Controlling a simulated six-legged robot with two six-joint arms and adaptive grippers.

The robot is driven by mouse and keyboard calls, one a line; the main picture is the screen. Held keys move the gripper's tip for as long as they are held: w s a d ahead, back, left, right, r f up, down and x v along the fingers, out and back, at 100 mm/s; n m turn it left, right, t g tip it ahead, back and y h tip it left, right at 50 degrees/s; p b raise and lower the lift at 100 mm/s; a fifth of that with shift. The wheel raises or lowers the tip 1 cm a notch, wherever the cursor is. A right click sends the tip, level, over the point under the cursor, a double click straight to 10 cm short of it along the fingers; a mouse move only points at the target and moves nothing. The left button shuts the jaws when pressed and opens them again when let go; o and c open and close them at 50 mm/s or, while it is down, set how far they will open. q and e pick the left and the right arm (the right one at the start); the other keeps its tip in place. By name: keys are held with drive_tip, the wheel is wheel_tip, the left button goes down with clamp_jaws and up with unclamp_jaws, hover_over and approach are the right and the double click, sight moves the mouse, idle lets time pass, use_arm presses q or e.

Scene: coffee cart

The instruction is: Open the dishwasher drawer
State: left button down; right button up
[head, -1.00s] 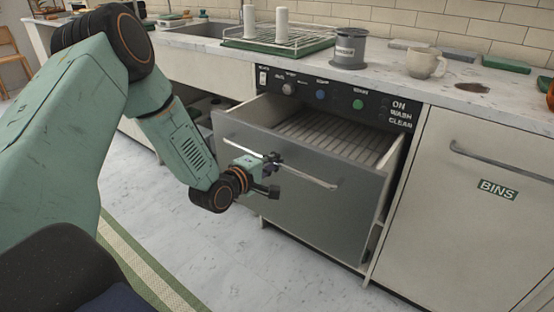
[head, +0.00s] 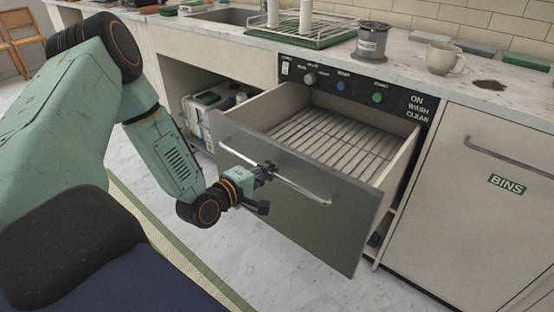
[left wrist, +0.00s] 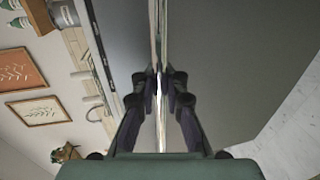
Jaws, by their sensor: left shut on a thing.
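The dishwasher drawer (head: 300,208) is pulled well out from under its control panel (head: 349,88), and its white slatted rack (head: 335,143) shows inside, empty. A metal bar handle (head: 301,188) runs across the grey front. My left gripper (head: 268,172) is shut on the handle, left of its middle. In the left wrist view the fingers (left wrist: 161,88) close on the handle bar, with the drawer front (left wrist: 215,60) behind them. My right gripper is not in view.
The counter above holds a green drying rack (head: 305,36), a grey canister (head: 371,42) and a beige mug (head: 445,59). A bins cabinet (head: 470,200) stands to the right. An open shelf (head: 208,100) is to the left. Pale floor in front is clear.

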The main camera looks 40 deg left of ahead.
use_arm(q)
drive_tip(key=shift+p+v, duration=0.35)
drive_tip(key=shift+v, duration=0.55)
drive_tip(key=shift+a, duration=0.15)
drive_tip(key=c, duration=1.4)
unclamp_jaws()
drive_tip(key=shift+s, duration=0.1)
drive_tip(key=shift+f, duration=0.1)
drive_tip(key=shift+s+d, duration=0.15)
drive_tip(key=shift+d, duration=0.05)
